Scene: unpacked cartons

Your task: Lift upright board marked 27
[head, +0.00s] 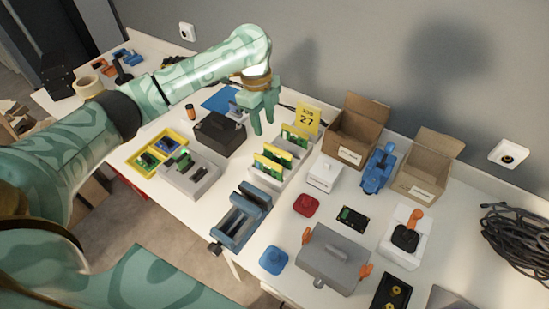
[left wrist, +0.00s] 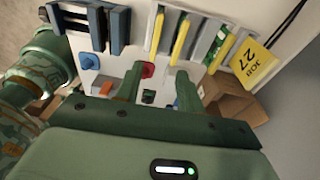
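A yellow card reading "JOB 27" (head: 308,118) stands at the back end of a pale rack (head: 286,176). It also shows at the right of the left wrist view (left wrist: 254,61). Green boards with yellow edges stand upright in the rack, one nearest the card (head: 296,134) and others (head: 270,163) nearer the front. In the left wrist view, yellow-edged boards (left wrist: 180,41) appear beyond the fingertips. My left gripper (head: 264,124) is open and empty, in the air left of the card, with its fingers pointing down. My right gripper is not in view.
A black box (head: 218,134) stands left of the rack. A blue-grey vise-like fixture (head: 240,217) is in front. Two open cartons (head: 355,130) (head: 424,167), a white box (head: 323,174) and a blue tool (head: 378,168) stand to the right. A wall rises behind the table.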

